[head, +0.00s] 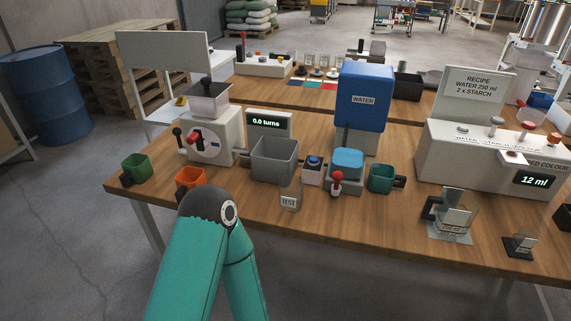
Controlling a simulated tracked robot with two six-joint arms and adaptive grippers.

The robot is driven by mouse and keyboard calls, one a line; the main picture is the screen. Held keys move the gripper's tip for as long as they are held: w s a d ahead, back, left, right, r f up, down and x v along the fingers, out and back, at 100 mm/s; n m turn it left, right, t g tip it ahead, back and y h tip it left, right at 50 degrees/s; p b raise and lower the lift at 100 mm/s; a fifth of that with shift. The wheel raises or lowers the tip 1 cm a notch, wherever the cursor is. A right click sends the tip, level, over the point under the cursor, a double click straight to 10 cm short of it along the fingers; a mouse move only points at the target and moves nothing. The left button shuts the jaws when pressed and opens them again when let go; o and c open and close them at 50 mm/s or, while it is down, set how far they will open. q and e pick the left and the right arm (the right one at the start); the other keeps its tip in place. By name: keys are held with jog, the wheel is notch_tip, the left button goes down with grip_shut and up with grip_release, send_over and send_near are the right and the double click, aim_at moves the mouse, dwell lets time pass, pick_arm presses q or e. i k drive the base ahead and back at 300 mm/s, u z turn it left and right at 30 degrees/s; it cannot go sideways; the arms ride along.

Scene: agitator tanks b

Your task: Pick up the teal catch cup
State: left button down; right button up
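The teal catch cup (378,179) stands upright on the wooden table in the head view, right of the middle. Its dark handle sticks out to the right. It is just right of a grey dispenser with a blue top (346,162) and a red-knobbed lever. The cup's inside looks dark, and I cannot tell whether it holds anything. My teal arm reaches up from the bottom, left of the middle, with its dark joint in front of the table edge. Neither of my grippers shows.
An orange cup (189,178) and a green cup (135,168) stand at the left. A grey bin (275,158), a clear TEST beaker (290,196) and a blue WATER tank (364,96) are near the middle. A glass jug (452,218) and white machine (490,155) are right.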

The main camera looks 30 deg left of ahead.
aim_at(387, 180)
jog(key=u, duration=1.25)
jog(key=i, duration=0.15)
jog(key=z, duration=3.45)
jog(key=k, duration=1.65)
jog(key=u, duration=1)
jog(key=i, duration=0.65)
